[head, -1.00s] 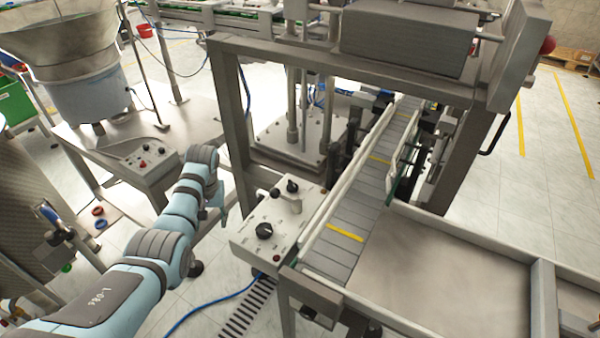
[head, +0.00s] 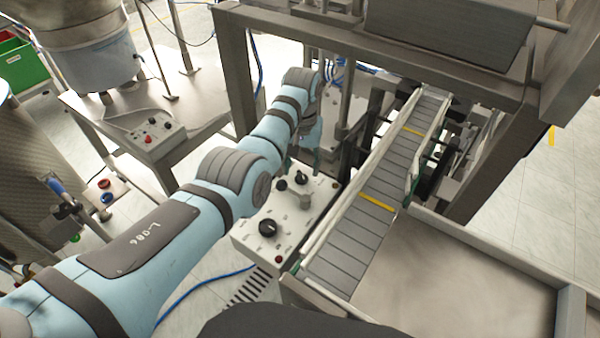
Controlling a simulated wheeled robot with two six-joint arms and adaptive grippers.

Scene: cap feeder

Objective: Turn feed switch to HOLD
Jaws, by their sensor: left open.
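A pale control box (head: 250,240) stands left of the conveyor. My right gripper is not in view.
A slatted conveyor (head: 372,180) runs along the box's right side to a metal tray (head: 440,300). A grey machine frame (head: 237,75) rises behind. Another small control box (head: 150,142) sits on the left table. A blue cable (head: 190,310) lies on the floor.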

